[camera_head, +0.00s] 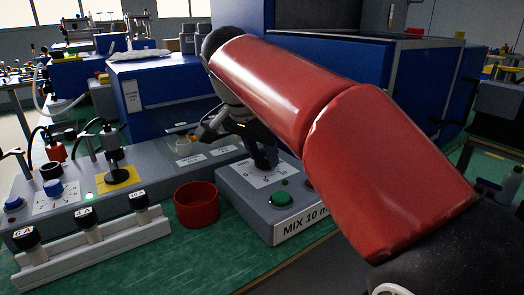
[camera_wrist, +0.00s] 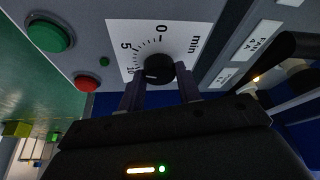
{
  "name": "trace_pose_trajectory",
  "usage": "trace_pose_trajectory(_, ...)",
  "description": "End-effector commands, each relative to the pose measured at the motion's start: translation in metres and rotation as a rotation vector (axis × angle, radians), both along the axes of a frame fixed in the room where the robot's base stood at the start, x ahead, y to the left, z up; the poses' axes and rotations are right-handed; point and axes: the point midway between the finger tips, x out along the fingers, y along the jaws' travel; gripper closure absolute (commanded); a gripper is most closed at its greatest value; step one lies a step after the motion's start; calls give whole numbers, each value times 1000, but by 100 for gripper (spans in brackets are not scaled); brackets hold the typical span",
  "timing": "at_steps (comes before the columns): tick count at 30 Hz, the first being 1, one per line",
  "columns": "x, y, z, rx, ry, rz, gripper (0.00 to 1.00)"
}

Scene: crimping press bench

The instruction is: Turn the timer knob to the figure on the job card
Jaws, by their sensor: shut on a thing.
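The timer knob (camera_wrist: 159,69) is black and round, on a white dial plate (camera_wrist: 120,37) marked 0, 5, 10 and "min". My gripper (camera_wrist: 160,88) has a finger on each side of it and is shut on it. A small pale mark on the knob lies toward its lower left, on the side of the 10; its exact reading is too small to tell. In the head view my gripper (camera_head: 262,152) reaches down onto the grey timer box (camera_head: 240,205), hiding most of the knob. The job card (camera_head: 302,224) on the box front reads "MIX 10 m", its end hidden by my arm.
A green button (camera_wrist: 50,37) and a red button (camera_wrist: 86,83) sit beside the dial. A red cup (camera_head: 197,204) stands left of the box. Blue machines (camera_head: 170,85) stand behind.

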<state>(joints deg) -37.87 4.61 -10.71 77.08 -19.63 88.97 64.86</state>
Motion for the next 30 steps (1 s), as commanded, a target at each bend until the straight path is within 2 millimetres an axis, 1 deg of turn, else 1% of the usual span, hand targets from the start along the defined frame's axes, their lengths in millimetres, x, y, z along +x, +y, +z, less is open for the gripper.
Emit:
trace_pose_trajectory(5,0,-1,0,1,-1,24,89)
trace_pose_trajectory(11,-1,-1,0,1,-1,116,89)
trace_pose_trajectory(30,-1,-4,1,1,-1,628,89)
